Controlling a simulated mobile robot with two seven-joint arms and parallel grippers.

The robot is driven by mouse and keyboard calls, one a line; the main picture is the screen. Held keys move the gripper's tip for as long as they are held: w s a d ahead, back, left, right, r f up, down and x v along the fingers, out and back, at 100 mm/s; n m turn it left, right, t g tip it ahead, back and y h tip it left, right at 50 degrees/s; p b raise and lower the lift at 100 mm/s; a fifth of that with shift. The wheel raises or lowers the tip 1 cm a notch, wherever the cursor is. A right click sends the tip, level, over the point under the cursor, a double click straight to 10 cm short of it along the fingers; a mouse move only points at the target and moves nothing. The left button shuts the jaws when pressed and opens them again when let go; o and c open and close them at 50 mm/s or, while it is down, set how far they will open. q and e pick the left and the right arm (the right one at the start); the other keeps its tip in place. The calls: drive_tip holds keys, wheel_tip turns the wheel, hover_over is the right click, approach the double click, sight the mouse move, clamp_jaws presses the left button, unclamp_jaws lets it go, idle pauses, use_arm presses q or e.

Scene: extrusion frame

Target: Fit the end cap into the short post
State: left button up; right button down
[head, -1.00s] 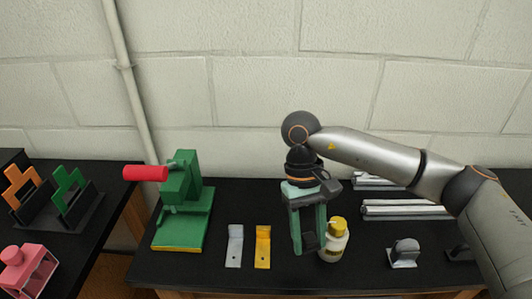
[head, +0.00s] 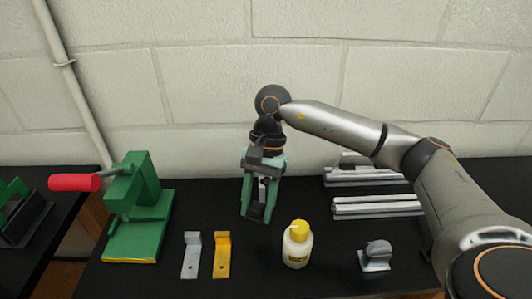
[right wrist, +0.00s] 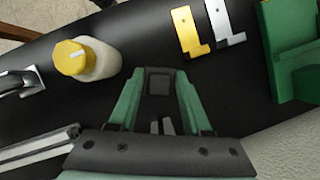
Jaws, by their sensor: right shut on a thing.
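My right gripper (head: 257,212) hangs above the black bench, behind and left of the yellow-capped bottle. In the right wrist view its green fingers (right wrist: 158,88) are shut on a small dark square piece (right wrist: 158,81), which looks like the end cap. The same dark piece shows low between the fingers in the head view (head: 255,210). Silver extrusions (head: 378,206) lie at the back right of the bench; I cannot tell which is the short post. One also shows at the lower left of the right wrist view (right wrist: 40,146). My left gripper is not in view.
The yellow-capped bottle (head: 297,247) stands in front of the gripper. A silver bracket (head: 191,256) and a yellow bracket (head: 222,256) lie to its left, near a green press (head: 140,205) with a red handle. A grey fitting (head: 376,255) sits at right.

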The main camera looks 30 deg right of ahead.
drive_tip(key=m, duration=0.1)
drive_tip(key=m+t, duration=0.1)
drive_tip(key=m, duration=0.1)
drive_tip(key=shift+w+d+r+y, duration=0.1)
drive_tip(key=shift+w+d+y, duration=0.2)
drive_tip(key=shift+w+d, duration=0.1)
drive_tip(key=w+m+t, duration=0.1)
drive_tip(key=m+t, duration=0.1)
drive_tip(key=m, duration=0.3)
wheel_tip(320, 180, up, 4)
drive_tip(key=m+t+h+b, duration=0.1)
drive_tip(key=m+t+h, duration=0.35)
drive_tip(key=m, duration=1.35)
hover_over(264, 187)
drive_tip(key=shift+r, duration=0.1)
drive_tip(key=m, duration=0.1)
drive_tip(key=r+m+h, duration=0.1)
drive_tip(key=m, duration=0.1)
drive_tip(key=shift+w+d+g+h, duration=0.25)
drive_tip(key=shift+w+d+g, duration=0.1)
drive_tip(key=shift+w+d, duration=0.05)
drive_tip(key=shift+w+d+r+m+h, duration=0.1)
drive_tip(key=shift+d+m+h, duration=0.1)
drive_tip(key=shift+m, duration=0.4)
drive_tip(key=shift+w+d+r+m+h, duration=0.1)
drive_tip(key=shift+d+m+h, duration=0.1)
drive_tip(key=shift+m, duration=0.4)
drive_tip(key=shift+b, duration=0.3)
